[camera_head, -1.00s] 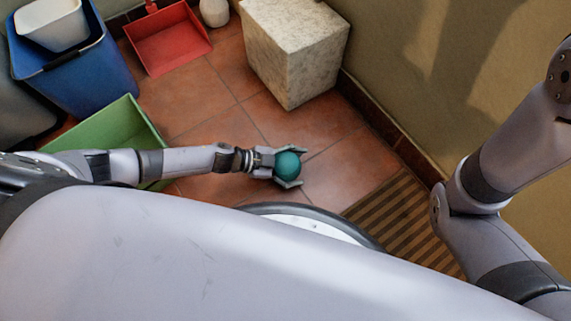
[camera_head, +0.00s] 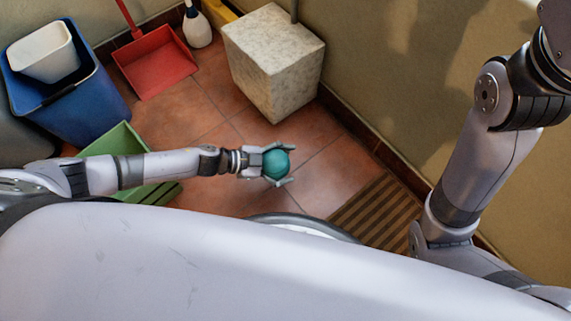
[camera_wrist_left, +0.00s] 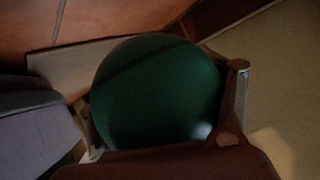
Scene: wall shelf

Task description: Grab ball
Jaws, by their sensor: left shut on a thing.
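A teal ball (camera_head: 275,164) sits between the fingers of my left gripper (camera_head: 281,165), with one finger on either side of it. In the left wrist view the ball (camera_wrist_left: 157,92) fills the middle, dark green in shadow, with gripper parts around it. My left gripper is shut on the ball, above the tiled floor; how high I cannot tell. My right arm shows at the right of the head view, but its gripper is out of frame.
A speckled stone block (camera_head: 272,60) stands by the wall. A blue bin (camera_head: 62,95), a red dustpan (camera_head: 153,62) and a white bottle (camera_head: 197,28) are farther back. A slatted mat (camera_head: 377,215) lies at right. Tiles (camera_head: 313,128) near the ball are clear.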

